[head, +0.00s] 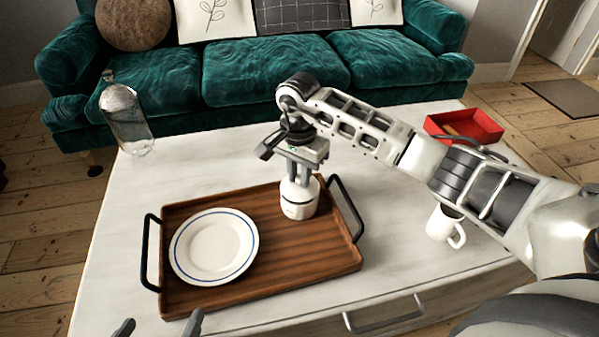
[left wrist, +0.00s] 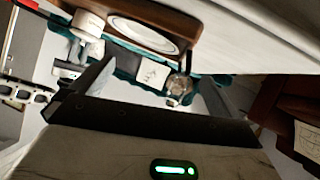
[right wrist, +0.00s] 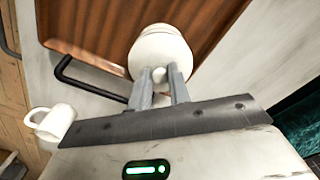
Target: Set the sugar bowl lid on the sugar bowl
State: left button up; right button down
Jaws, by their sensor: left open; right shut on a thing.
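The white sugar bowl (head: 298,203) stands upright on the right part of the wooden tray (head: 262,284), beside the plate. My right gripper (head: 300,178) points down over the bowl. In the right wrist view, its fingers (right wrist: 160,78) are shut on the small round knob of the white sugar bowl lid (right wrist: 160,52). The lid is over the bowl's mouth and covers most of the bowl in that view. I cannot tell whether it rests fully on the rim. My left gripper (head: 158,327) is open and empty at the near edge of the table, away from the bowl.
A white plate with a blue ring (head: 214,246) lies on the tray's left. A glass bottle (head: 126,115) stands at the back left. A white mug (head: 445,225) stands right of the tray, below my right arm. A red box (head: 464,126) is at the back right.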

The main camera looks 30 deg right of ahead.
jog(key=shift+f+b, duration=0.4)
jog(key=shift+f, duration=0.05)
dwell(0.6)
jog(key=shift+f, duration=0.25)
jog(key=c, duration=1.6)
grip_release()
